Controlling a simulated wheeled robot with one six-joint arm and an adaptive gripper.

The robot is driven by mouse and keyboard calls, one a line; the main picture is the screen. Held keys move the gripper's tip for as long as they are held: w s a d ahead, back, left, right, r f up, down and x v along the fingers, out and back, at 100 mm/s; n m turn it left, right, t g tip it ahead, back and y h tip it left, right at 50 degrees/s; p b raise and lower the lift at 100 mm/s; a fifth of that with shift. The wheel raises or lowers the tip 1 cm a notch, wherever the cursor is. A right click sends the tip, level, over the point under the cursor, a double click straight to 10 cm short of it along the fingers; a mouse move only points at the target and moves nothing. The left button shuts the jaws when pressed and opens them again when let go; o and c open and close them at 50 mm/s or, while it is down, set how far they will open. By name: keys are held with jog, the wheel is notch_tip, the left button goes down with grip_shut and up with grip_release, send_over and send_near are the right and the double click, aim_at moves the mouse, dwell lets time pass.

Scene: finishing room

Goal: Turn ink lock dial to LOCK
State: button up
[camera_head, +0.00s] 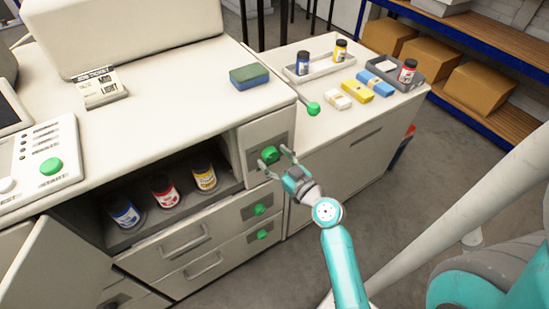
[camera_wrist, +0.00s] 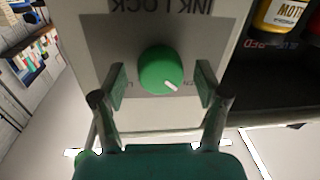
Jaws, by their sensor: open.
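The ink lock dial (camera_head: 270,154) is a round green knob on a grey plate on the cabinet's front. In the wrist view the dial (camera_wrist: 161,70) shows a white mark pointing to the lower right, and the INK LOCK lettering appears upside down. Small letters beside the dial are partly hidden by my fingers, so I cannot read the position marked. My gripper (camera_head: 276,162) is open in front of the plate, with one finger on each side of the dial. Both fingers look apart from it.
Below are two drawers with green knobs (camera_head: 260,210). An open shelf left of the dial holds blue, red and yellow ink jars (camera_head: 164,191). A green-ended lever (camera_head: 313,108) sticks out above right. A side table (camera_head: 310,125) carries trays, jars and small boxes.

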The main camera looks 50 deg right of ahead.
jog(key=c, duration=1.2)
jog(key=shift+o, duration=0.2)
jog(key=shift+m, duration=0.3)
jog(key=m, duration=0.4)
jog(key=shift+f+m, duration=0.1)
jog(key=shift+m, duration=0.2)
jog(key=m, duration=0.4)
jog(key=shift+m+t+h, duration=0.3)
jog(key=shift+t, duration=0.1)
jog(key=m+h, duration=0.1)
jog(key=m, duration=0.5)
jog(key=shift+a, duration=0.1)
jog(key=m, duration=0.5)
jog(key=shift+f+h, duration=0.1)
jog(key=shift+h, duration=0.2)
jog(key=shift+m, duration=0.3)
